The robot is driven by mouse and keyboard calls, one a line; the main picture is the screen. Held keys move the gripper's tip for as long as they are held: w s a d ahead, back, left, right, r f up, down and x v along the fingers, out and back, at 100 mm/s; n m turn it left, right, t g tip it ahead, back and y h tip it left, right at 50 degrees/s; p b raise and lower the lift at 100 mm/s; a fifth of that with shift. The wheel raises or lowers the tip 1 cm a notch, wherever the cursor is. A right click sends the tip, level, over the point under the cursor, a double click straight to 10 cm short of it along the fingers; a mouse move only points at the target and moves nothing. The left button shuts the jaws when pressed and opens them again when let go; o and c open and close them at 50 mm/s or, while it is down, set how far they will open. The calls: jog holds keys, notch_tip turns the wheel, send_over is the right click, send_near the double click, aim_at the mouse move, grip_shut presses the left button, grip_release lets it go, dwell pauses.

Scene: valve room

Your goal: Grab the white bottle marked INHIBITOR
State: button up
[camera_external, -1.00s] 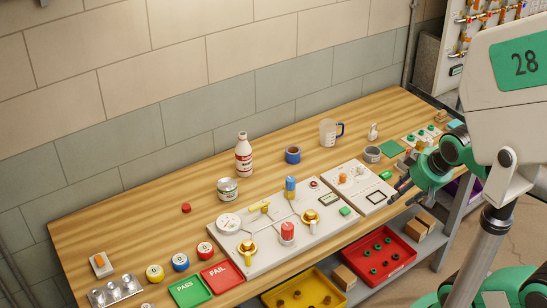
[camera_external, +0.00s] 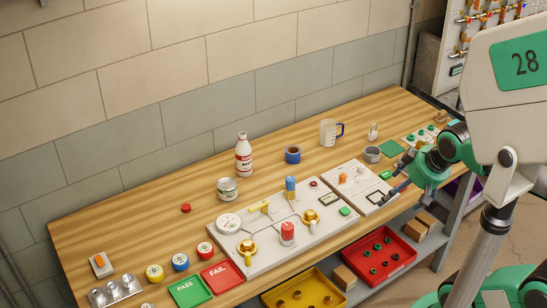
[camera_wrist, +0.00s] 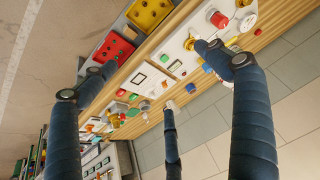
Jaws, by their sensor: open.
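The white bottle (camera_external: 243,160) with a red label band stands upright towards the back of the wooden workbench in the external view. Its lettering is too small to read. My gripper (camera_external: 379,192) is well to the right of the bottle, over the bench's front right part by the small white panel. In the wrist view, the dark fingers of my gripper (camera_wrist: 155,82) are spread wide with nothing between them. I cannot make out the bottle in the wrist view; a finger may hide it.
A large white valve panel (camera_external: 265,262) with raised knobs lies in front. The bench left of the bottle is mostly clear.

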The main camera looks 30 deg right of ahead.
jog(key=w+a+f+m+y+p, duration=0.1)
jog(key=w+a+m+y, duration=0.25)
jog(key=w, duration=0.65)
jog(key=w+a+f+m+g+y+p, duration=0.1)
jog(key=w+a+m+y, duration=0.3)
jog(key=w, duration=0.6)
jog(key=w+a+f+m+p, duration=0.1)
jog(key=w+a+m, duration=0.2)
jog(key=w+m, duration=0.55)
jog(key=m+t+y+p, duration=0.15)
jog(key=m+t, duration=0.25)
jog(key=m, duration=0.7)
send_near(249, 159)
jog(key=shift+s+d+r, duration=0.25)
jog(key=shift+s, duration=0.2)
jog(key=b+x, duration=0.1)
jog(key=x, duration=0.6)
jog(key=shift+x, duration=0.8)
jog(key=shift+w+r, duration=0.1)
jog(key=shift+w, duration=0.05)
